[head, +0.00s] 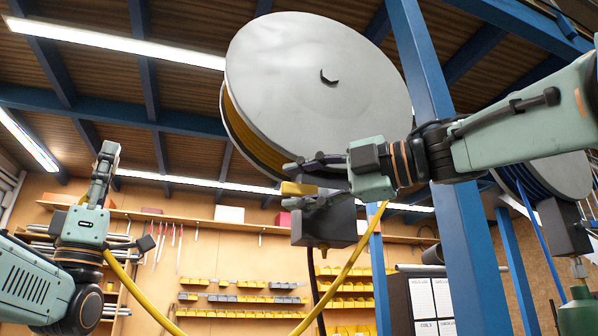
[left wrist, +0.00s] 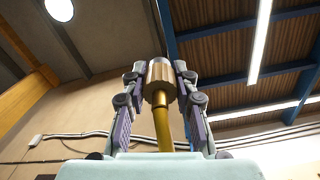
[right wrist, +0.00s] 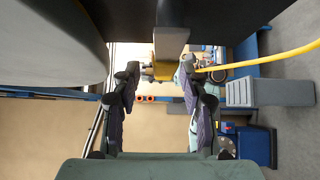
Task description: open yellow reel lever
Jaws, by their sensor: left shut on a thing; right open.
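The yellow lever (head: 298,188) sits at the grey box (head: 326,226) under the large reel (head: 318,75). My right gripper (head: 288,184) is open, with one finger above the lever and one below it. In the right wrist view the yellow lever (right wrist: 163,71) shows between the open fingertips; I cannot tell whether they touch it. My left gripper (head: 107,150) is raised at the left, well away from the reel. In the left wrist view it is shut on the brass end fitting (left wrist: 160,82) of the yellow hose (left wrist: 163,130).
The yellow hose (head: 352,262) hangs in a loop between the reel and my left gripper. A blue post (head: 440,150) stands behind my right arm. A second reel (head: 555,178) with blue hose is at the right. Shelves with yellow bins (head: 240,298) line the back wall.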

